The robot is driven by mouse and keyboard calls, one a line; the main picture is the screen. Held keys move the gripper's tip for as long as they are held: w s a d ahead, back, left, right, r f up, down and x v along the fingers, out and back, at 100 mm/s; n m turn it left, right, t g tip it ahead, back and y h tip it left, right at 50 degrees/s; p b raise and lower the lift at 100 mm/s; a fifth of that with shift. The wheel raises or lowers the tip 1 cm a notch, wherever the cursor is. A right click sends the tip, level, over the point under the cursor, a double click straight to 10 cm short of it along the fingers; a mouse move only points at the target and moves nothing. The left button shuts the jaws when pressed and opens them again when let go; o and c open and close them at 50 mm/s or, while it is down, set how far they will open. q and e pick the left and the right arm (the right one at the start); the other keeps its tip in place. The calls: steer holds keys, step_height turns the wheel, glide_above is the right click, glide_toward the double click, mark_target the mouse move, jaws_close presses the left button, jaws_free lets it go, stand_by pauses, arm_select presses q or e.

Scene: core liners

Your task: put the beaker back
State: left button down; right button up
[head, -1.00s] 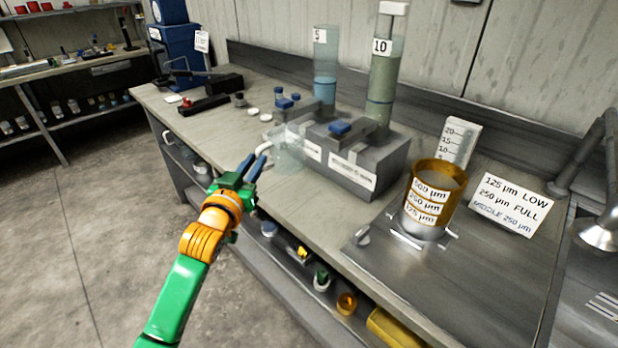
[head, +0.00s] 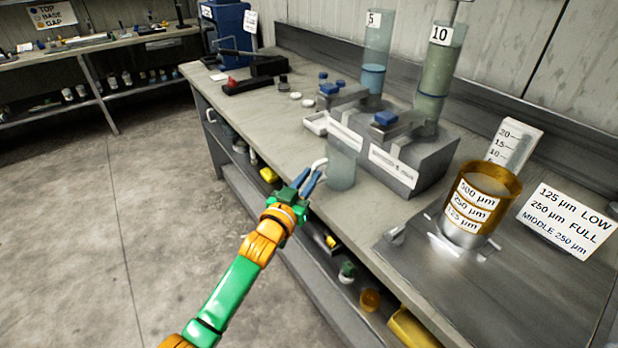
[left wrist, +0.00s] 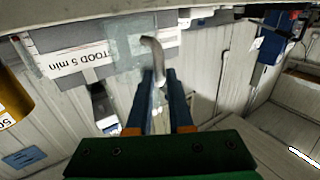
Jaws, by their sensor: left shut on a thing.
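The beaker (head: 343,166) is a clear, greyish see-through vessel with a pale handle, roughly upright at the front edge of the bench, before the grey block. My left gripper (head: 314,178) is shut on its handle from the front left. In the left wrist view the fingers (left wrist: 160,92) close on the curved handle (left wrist: 155,55), and the clear beaker wall (left wrist: 122,45) shows beside it. I cannot tell whether the beaker's base touches the bench. My right gripper is not in view.
A grey block (head: 400,165) with cylinders marked 5 (head: 377,50) and 10 (head: 440,65) stands behind the beaker. A small white tray (head: 316,124) lies behind left. An amber sieve stack (head: 483,195) stands right. Shelves below hold several items.

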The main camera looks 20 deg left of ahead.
arm_select(q)
steer(key=shift+f, duration=0.2)
steer(key=c, duration=0.8)
jaws_free()
